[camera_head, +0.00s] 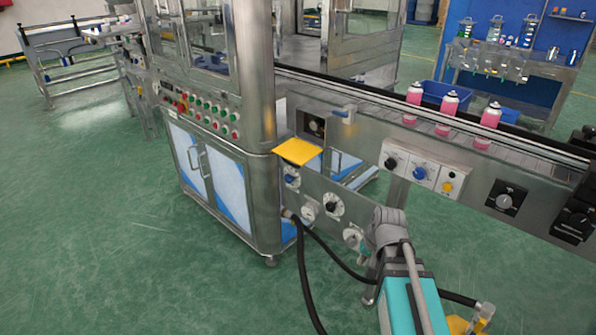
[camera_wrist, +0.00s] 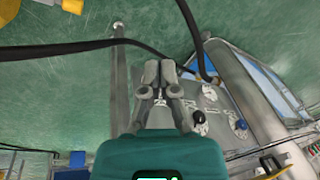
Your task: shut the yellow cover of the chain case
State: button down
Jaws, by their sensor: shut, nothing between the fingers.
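The yellow cover (camera_head: 297,151) stands out from the steel machine side as a flat, tilted flap, beside the corner of the cabinet in the head view. Just behind and above it is a recess with a dark round part (camera_head: 316,127). My gripper (camera_wrist: 159,68) is shut and empty in the wrist view, with its fingers together over the floor and lower frame. In the head view my arm is at the lower right, in front of the conveyor and apart from the cover.
Knobs and gauges (camera_head: 333,205) sit on the steel panel below the cover. Black hoses (camera_head: 303,270) hang in front of it and cross the wrist view (camera_wrist: 80,47). Pink cans (camera_head: 443,114) stand on the conveyor. Open green floor (camera_head: 120,230) lies to the left.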

jog(key=w+a+r+m+t+y+b, duration=0.2)
jog(key=w+a+m+t, duration=0.2)
jog(key=w, duration=0.6)
jog(key=w+a+r+m+t+y+b, duration=0.2)
jog(key=w+m, duration=0.4)
jog(key=w, duration=0.4)
jog(key=w+a+r+m+t+y+b, duration=0.3)
jog(key=w+a+m+t, duration=0.2)
jog(key=w, duration=0.4)
jog(key=shift+w+a+t, duration=0.15)
jog(key=shift+w+a, duration=0.05)
jog(key=shift+a, duration=0.25)
jog(key=shift+w+a+t, duration=0.15)
jog(key=shift+w+a, duration=0.05)
jog(key=shift+a, duration=0.25)
jog(key=shift+w+b, duration=0.1)
jog(key=shift+b, duration=0.2)
